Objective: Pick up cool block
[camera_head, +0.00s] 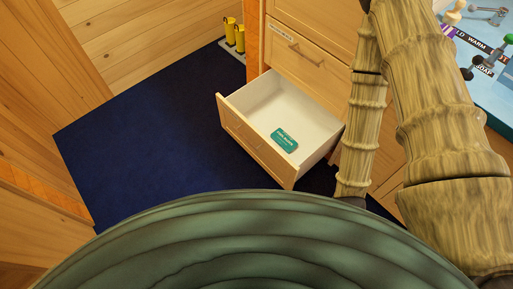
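A flat teal block (284,139) with small pale lettering lies on the pale floor of the open drawer (262,93), near its front right corner. It is the only thing I can see in the drawer, and its lettering is too small to read surely. It may be the cool block. My arm's bamboo-like links fill the right side of the view, just right of the drawer. My gripper is not in view.
Shut drawer fronts (317,62) rise behind the open drawer. A blue counter (485,85) with taps and labels is at upper right. Yellow cylinders (230,30) stand on a grey base by the wall. The dark blue floor (150,135) left of the drawer is clear.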

